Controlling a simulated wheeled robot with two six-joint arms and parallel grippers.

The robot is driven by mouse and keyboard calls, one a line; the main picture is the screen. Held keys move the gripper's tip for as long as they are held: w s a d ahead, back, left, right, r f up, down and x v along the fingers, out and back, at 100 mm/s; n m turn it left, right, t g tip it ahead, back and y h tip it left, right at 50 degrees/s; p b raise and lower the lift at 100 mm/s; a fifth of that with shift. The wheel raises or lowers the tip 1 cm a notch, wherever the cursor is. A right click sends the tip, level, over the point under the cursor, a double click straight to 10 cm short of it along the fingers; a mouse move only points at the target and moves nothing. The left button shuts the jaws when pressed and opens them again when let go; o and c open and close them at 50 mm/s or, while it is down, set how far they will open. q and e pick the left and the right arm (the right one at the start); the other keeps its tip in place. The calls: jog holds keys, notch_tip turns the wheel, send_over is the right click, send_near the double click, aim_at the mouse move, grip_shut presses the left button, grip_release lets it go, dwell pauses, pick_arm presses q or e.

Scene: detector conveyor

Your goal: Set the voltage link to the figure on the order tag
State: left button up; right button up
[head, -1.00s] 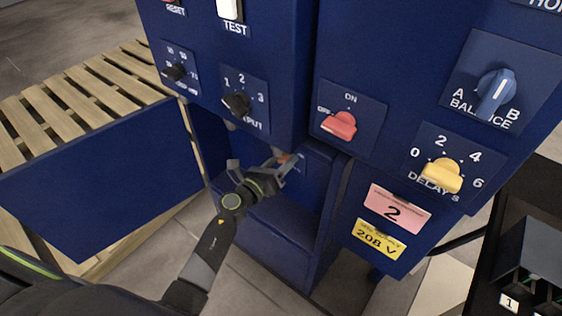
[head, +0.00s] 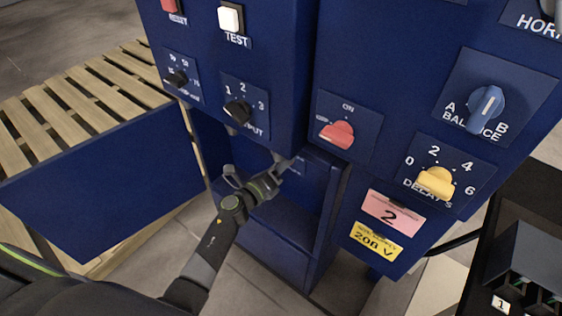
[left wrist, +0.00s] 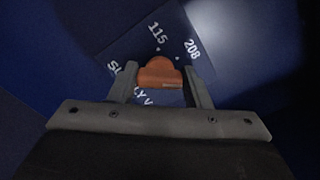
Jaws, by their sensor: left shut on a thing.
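The voltage link is an orange-brown knob (left wrist: 159,76) on a blue plate (left wrist: 112,48) marked 115, 208 and partly hidden "SUPPLY V" in the left wrist view. My left gripper (left wrist: 163,86) is shut on this knob, one finger on each side. The knob's rounded bump faces the upper marks, nearer the 115 dot; its exact setting is hard to tell. In the head view my left gripper (head: 262,175) reaches into the cabinet's open recess and hides the knob. A yellow tag (head: 375,241) reads 208 V, below a pink tag (head: 393,211) reading 2. My right gripper is not in view.
Above are a black input knob (head: 238,110) and red switch (head: 338,133). A yellow delay knob (head: 435,182) and blue balance knob (head: 486,108) are to the right.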

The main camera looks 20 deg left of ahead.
pick_arm(q)
jog(key=n+p, duration=0.3)
jog(key=n, duration=0.4)
jog(key=shift+f, duration=0.15)
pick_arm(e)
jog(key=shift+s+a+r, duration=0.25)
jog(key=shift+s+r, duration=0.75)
pick_arm(q)
jog(key=shift+n, duration=0.3)
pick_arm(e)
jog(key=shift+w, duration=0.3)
pick_arm(q)
jog(key=o, duration=1)
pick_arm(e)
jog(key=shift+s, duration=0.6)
